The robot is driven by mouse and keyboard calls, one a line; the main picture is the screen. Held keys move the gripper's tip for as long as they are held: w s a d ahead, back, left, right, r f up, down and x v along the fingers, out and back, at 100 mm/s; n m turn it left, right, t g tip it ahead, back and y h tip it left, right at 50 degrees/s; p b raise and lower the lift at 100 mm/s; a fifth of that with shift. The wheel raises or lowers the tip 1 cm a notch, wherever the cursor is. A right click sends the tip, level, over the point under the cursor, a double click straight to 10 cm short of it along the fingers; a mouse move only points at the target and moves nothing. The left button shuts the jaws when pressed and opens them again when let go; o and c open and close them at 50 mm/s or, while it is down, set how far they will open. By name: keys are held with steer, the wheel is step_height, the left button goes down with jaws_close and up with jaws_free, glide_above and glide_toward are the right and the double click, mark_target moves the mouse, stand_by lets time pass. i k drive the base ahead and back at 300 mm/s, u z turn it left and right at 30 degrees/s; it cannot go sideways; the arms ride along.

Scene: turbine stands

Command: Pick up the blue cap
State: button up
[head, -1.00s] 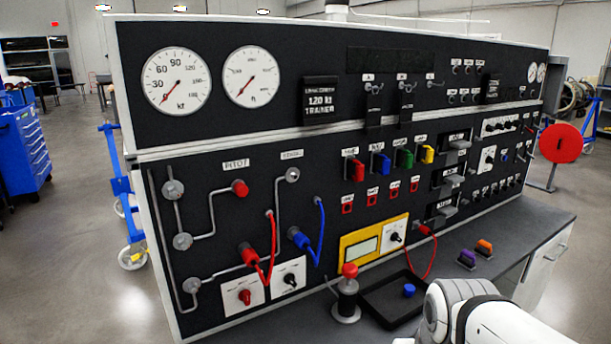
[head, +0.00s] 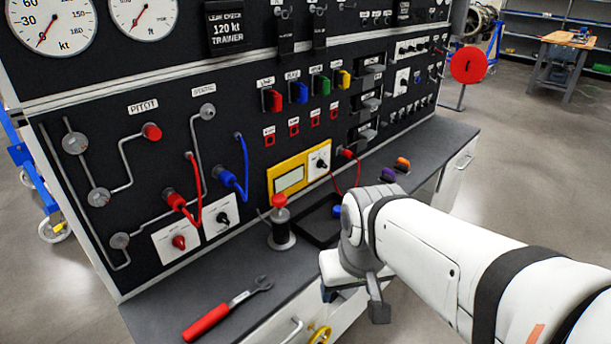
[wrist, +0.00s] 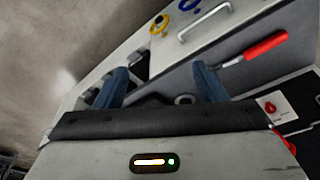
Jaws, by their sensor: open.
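The blue cap (head: 337,210) sits in the black tray (head: 312,231) on the grey bench, partly hidden behind my arm. My gripper (head: 352,290) hangs off the front edge of the bench, nearer the camera than the tray and below it in the head view. In the wrist view my gripper's two blue-grey fingers (wrist: 161,84) stand wide apart with nothing held between them. I cannot make out the blue cap in the wrist view.
A red-topped device (head: 281,225) stands left of the tray. A red-handled wrench (head: 228,310) lies at the bench's front left. Purple (head: 388,174) and orange (head: 402,164) pieces lie behind my arm. The instrument panel (head: 100,160) rises behind the bench.

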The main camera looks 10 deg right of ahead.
mark_target(336, 209)
steer(key=u, duration=2.9)
steer(key=k, duration=1.2)
steer(key=z, duration=2.35)
steer(key=i, duration=0.55)
steer(key=u, duration=0.05)
